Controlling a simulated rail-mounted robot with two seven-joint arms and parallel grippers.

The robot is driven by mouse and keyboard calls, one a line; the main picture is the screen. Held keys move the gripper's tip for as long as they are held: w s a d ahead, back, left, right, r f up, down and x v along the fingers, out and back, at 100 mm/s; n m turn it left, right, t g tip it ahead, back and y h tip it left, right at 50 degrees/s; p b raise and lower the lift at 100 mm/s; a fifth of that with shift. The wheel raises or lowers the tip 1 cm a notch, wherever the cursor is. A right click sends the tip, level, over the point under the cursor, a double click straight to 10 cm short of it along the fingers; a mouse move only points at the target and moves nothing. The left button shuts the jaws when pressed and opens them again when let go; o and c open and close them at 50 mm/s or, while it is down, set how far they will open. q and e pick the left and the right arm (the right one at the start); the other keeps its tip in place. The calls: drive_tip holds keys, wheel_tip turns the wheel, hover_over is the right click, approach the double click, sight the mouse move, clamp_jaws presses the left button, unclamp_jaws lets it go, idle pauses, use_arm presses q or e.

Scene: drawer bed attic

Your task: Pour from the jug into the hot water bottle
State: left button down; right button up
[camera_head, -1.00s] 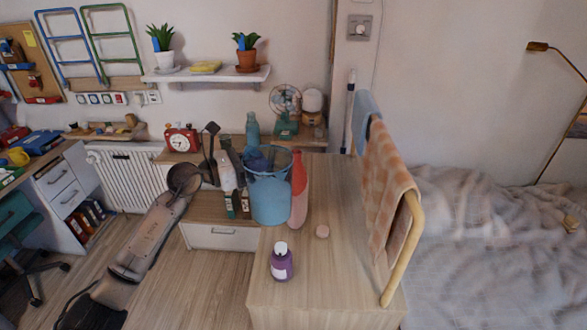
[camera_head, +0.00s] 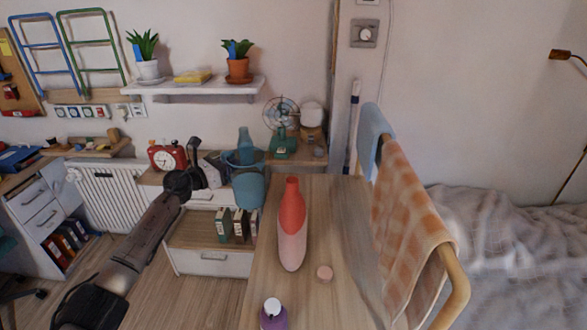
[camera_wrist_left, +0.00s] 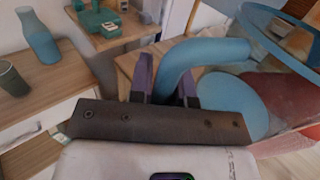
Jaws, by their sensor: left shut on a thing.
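The blue jug (camera_head: 249,188) is held by its handle in my left gripper (camera_head: 212,168), left of and behind the hot water bottle. In the left wrist view the curved blue handle (camera_wrist_left: 200,56) passes between the dark fingers of the gripper (camera_wrist_left: 166,78). The jug looks roughly upright in the head view, and its contents cannot be made out there. The hot water bottle (camera_head: 292,235), red above and pale pink below, stands upright on the wooden top, apart from the jug. My right gripper is not in view.
A small pink disc (camera_head: 324,273) and a purple bottle (camera_head: 274,317) are on the wooden top (camera_head: 335,220). A checked towel (camera_head: 405,205) hangs on a rail at right. A blue bottle (camera_wrist_left: 40,40), green fan (camera_head: 283,140) and red clock (camera_head: 167,156) stand behind.

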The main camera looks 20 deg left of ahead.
use_arm(q)
drive_tip(key=shift+w+a+f, duration=0.15)
drive_tip(key=shift+w+a, duration=0.05)
drive_tip(key=shift+w, duration=0.2)
drive_tip(key=shift+s, duration=0.15)
